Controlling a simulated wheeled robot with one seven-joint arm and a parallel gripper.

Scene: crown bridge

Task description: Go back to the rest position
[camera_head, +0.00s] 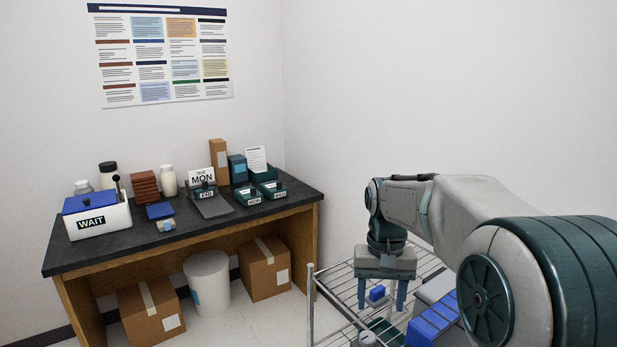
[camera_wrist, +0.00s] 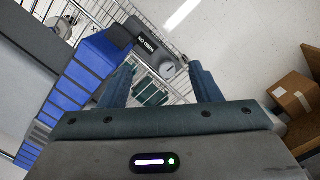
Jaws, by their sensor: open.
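My gripper (camera_head: 381,292) is at the right in the head view, over a wire rack cart. Its two fingers point down and stand apart, with a small blue item (camera_head: 376,294) showing in the gap between them. In the wrist view my gripper (camera_wrist: 160,85) shows its two teal fingers spread, with nothing held between them. Beyond the fingers, in that view, are a dark block with white lettering (camera_wrist: 147,45) and a round grey thing (camera_wrist: 168,70).
A wire rack (camera_head: 335,290) stands below my arm, carrying a blue segmented box (camera_head: 432,322). A dark-topped bench (camera_head: 120,243) at left holds a white WAIT bin (camera_head: 100,222), bottles and teal trays. Cardboard boxes (camera_head: 264,268) and a white bucket (camera_head: 207,283) sit beneath it.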

